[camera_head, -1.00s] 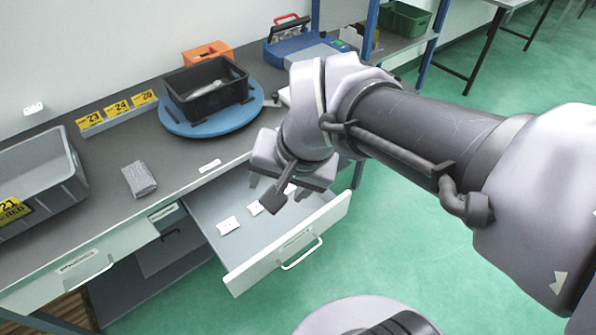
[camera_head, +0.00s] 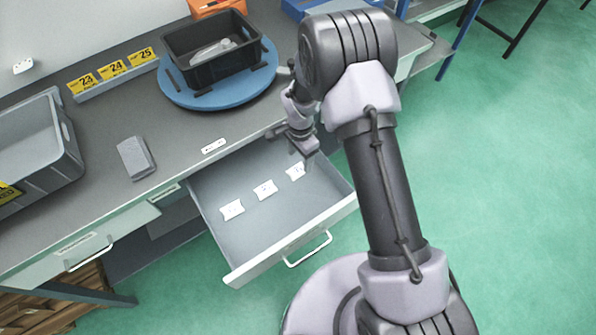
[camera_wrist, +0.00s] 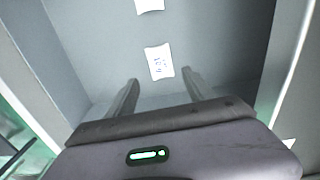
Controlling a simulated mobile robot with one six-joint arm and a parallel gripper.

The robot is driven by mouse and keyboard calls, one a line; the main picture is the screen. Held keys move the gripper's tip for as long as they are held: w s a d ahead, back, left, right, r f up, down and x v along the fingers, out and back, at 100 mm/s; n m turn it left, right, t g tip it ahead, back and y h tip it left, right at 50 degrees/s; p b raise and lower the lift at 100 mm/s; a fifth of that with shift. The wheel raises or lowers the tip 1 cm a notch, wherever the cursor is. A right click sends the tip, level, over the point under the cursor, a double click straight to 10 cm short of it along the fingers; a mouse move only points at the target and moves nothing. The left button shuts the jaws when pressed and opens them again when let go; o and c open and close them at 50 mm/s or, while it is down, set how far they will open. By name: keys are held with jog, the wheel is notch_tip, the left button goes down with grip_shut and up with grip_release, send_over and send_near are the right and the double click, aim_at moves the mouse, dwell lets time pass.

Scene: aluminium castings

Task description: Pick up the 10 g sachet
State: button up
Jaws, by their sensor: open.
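Three small white sachets lie in a row in the open drawer (camera_head: 240,245) in the head view: a left one (camera_head: 232,210), a middle one (camera_head: 265,189) and a right one (camera_head: 295,172). Their print is too small to read, so I cannot tell which is the 10 g one. My gripper (camera_head: 302,148) is above the drawer's back right part. In the wrist view my gripper (camera_wrist: 160,84) is open and empty. One printed sachet (camera_wrist: 159,61) lies ahead, roughly in line with the gap between the fingers; another sachet (camera_wrist: 149,5) is cut off at the top edge.
The drawer's side walls and front rise around the sachets. On the bench are a grey packet (camera_head: 136,158), a grey bin (camera_head: 40,145), number cards (camera_head: 113,70) and a black crate (camera_head: 185,72) on a blue turntable (camera_head: 200,101). Green floor is free at the right.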

aim_at(297, 170)
jog(key=f, duration=0.2)
jog(key=f+b, duration=0.1)
jog(key=f, duration=0.1)
jog(key=f+b, duration=0.1)
jog(key=f, duration=0.1)
jog(key=shift+s+a, duration=0.15)
jog(key=shift+a, duration=0.25)
jog(key=shift+r, duration=0.1)
grip_shut()
